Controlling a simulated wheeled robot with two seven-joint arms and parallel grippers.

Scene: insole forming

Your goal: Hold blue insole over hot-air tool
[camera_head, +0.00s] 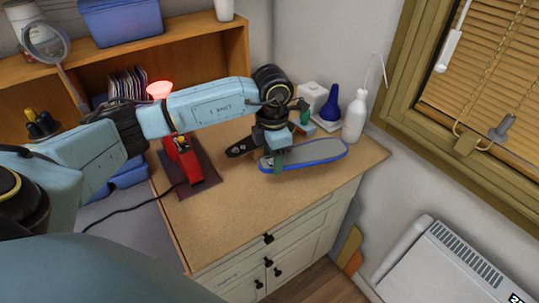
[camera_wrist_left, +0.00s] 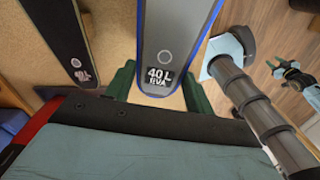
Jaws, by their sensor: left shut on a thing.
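The blue insole (camera_head: 325,152) has a grey top and a blue rim. It lies flat at the worktop's right side, at or just above the surface; I cannot tell which. My left gripper (camera_head: 279,160) points down at its near-left end and is shut on it. In the left wrist view the green fingers stand on both sides of the insole (camera_wrist_left: 172,28), by its "40L EVA" label. The red hot-air tool (camera_head: 183,160) stands on a dark mat left of the gripper. A red glow (camera_head: 160,90) shows above it, behind my arm, which hides part of the tool.
A black insole (camera_head: 243,146) lies left of the blue one, and shows in the left wrist view (camera_wrist_left: 62,35). A white bottle (camera_head: 355,118) and a blue bulb (camera_head: 330,104) stand behind. The worktop's front (camera_head: 245,215) is clear. A cable runs from the tool.

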